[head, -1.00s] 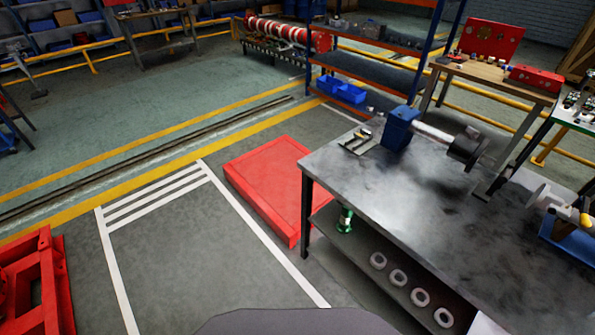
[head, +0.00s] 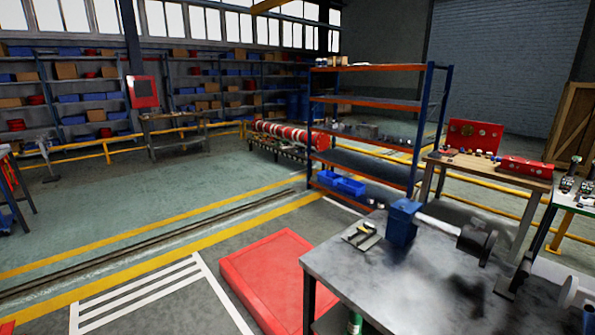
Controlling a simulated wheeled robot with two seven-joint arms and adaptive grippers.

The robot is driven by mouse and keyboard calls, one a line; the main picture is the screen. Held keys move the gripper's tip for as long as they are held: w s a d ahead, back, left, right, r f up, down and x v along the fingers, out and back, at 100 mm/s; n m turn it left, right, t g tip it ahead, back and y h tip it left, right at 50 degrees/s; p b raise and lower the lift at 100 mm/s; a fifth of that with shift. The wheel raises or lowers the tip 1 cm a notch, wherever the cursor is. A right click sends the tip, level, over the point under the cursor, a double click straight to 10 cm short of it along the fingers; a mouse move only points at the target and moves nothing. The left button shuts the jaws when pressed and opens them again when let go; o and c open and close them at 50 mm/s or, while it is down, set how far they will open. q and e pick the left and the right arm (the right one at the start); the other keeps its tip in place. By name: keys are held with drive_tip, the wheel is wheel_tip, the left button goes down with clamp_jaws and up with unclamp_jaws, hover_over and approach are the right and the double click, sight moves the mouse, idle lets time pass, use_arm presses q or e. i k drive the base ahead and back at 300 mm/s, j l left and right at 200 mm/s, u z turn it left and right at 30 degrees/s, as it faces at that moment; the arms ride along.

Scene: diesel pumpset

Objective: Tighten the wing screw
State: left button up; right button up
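I cannot make out a wing screw in the head view. A dark metal workbench (head: 375,280) stands at the lower right. On it are a blue block-shaped fixture (head: 402,222) and a grey shaft with a dark round flange (head: 478,242). A small plate with tools (head: 361,235) lies at the bench's far left corner. Neither of my grippers is in view.
A red platform (head: 268,280) lies on the floor left of the bench. A wooden table (head: 490,168) is at the right. Green floor (head: 150,210) is open at left.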

sight(478, 222)
drive_tip(key=z, duration=1.35)
